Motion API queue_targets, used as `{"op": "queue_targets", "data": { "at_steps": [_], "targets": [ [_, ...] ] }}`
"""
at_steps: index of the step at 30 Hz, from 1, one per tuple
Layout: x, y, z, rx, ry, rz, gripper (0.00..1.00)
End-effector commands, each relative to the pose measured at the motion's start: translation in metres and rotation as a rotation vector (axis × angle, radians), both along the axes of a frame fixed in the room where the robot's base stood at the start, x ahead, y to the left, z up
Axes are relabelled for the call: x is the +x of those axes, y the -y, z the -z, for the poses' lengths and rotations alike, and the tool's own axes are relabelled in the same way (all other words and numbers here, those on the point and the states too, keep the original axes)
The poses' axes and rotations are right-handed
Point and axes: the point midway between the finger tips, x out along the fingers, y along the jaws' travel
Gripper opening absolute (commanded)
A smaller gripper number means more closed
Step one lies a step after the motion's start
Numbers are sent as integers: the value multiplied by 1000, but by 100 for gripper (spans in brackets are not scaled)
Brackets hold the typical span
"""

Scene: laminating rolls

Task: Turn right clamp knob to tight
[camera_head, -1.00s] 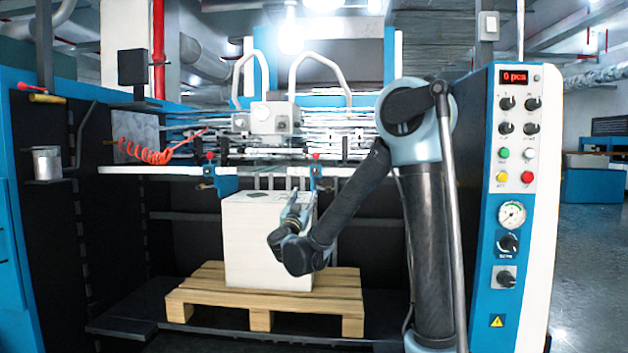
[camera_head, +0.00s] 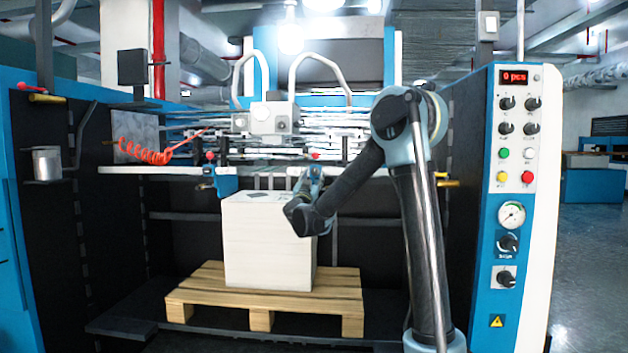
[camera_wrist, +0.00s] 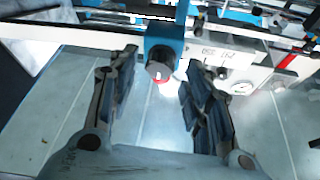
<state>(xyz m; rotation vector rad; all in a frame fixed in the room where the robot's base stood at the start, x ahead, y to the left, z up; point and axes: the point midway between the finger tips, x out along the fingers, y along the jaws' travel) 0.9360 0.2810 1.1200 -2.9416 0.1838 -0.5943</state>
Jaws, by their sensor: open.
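The right clamp knob (camera_wrist: 157,71) is a small dark round knob with a red and white mark, on the underside of a blue clamp block (camera_wrist: 165,38) in the wrist view. My gripper (camera_wrist: 162,76) is open, with one dark finger on each side of the knob and gaps to both. I cannot tell how deep the fingers reach. In the head view my gripper (camera_head: 314,174) points up at the white bar, right of the paper stack's top, and hides most of this clamp and its knob.
A second blue clamp (camera_head: 226,181) hangs further left on the white bar (camera_head: 170,170). A white paper stack (camera_head: 265,245) stands on a wooden pallet (camera_head: 262,305) below. The control panel (camera_head: 515,190) is at the right. A white plate with a gauge (camera_wrist: 235,77) lies right of the knob.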

Motion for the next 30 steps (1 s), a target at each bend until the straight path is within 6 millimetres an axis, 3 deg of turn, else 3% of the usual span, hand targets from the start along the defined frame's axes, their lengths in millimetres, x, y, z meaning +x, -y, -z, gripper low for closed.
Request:
{"op": "queue_targets", "data": {
  "at_steps": [6, 16, 22, 30],
  "targets": [
    [17, 3, -7, 0, 0, 0, 45],
    [19, 3, -8, 0, 0, -1, 45],
    [19, 3, -8, 0, 0, -1, 2],
    [19, 3, -8, 9, 0, 0, 1]
  ]
}}
